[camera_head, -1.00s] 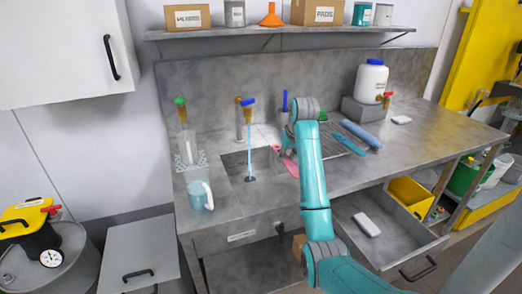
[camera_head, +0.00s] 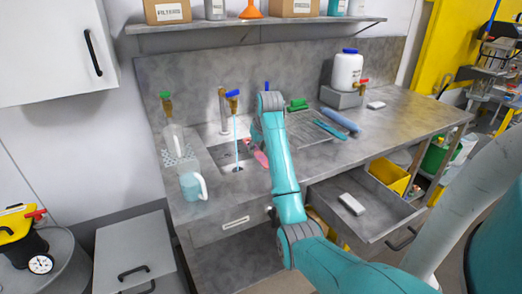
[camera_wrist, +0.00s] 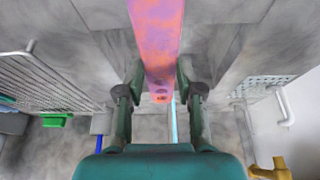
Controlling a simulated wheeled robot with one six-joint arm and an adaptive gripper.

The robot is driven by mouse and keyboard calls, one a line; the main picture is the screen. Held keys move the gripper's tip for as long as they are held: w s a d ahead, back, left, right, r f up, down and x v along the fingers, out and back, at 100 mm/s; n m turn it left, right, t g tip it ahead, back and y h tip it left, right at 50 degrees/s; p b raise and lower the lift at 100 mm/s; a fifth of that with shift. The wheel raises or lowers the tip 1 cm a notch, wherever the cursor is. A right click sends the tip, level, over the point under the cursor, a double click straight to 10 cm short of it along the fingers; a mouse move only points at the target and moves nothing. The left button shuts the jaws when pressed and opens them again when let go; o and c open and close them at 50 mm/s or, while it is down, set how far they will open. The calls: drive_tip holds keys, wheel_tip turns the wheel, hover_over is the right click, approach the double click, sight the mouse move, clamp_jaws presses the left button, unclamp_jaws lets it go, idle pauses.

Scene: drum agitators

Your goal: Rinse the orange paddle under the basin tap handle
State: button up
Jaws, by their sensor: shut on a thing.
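My gripper (camera_wrist: 160,95) is shut on the orange paddle (camera_wrist: 157,40), whose face carries pink-purple smears. In the head view the paddle (camera_head: 260,158) shows as a small pink piece beside my arm, over the right side of the basin (camera_head: 216,152); my arm hides most of the gripper. The tap has a blue basin tap handle (camera_head: 232,94), and a thin pale-blue water stream (camera_head: 237,140) runs from it into the basin. The stream also shows behind the gripper in the wrist view (camera_wrist: 173,133). The paddle looks close to the stream; I cannot tell whether they touch.
A teal mug (camera_head: 193,186) stands at the counter's front left, near a green-handled tap (camera_head: 166,100). A drying rack (camera_head: 305,130) with a green brush (camera_head: 298,105) lies right of the basin. An open drawer (camera_head: 375,222) juts out at front right. A white jug (camera_head: 347,70) stands behind.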

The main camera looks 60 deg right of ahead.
sight(244, 141)
drive_tip(key=shift+w+d+f, duration=0.3)
drive_tip(key=shift+w+d, duration=0.2)
drive_tip(key=shift+w, duration=0.95)
drive_tip(key=shift+w+d+f, duration=0.3)
drive_tip(key=shift+w+d, duration=0.15)
drive_tip(key=shift+w, duration=1.05)
drive_tip(key=shift+w+d+f, duration=0.3)
drive_tip(key=shift+w+d, duration=0.2)
drive_tip(key=shift+w, duration=0.95)
drive_tip(key=shift+d, duration=0.1)
drive_tip(key=shift+s+d, duration=0.15)
drive_tip(key=shift+d, duration=0.35)
drive_tip(key=shift+a, duration=0.2)
drive_tip(key=shift+a, duration=0.4)
drive_tip(key=shift+d, duration=0.25)
drive_tip(key=shift+d, duration=0.35)
drive_tip(key=shift+a, duration=0.25)
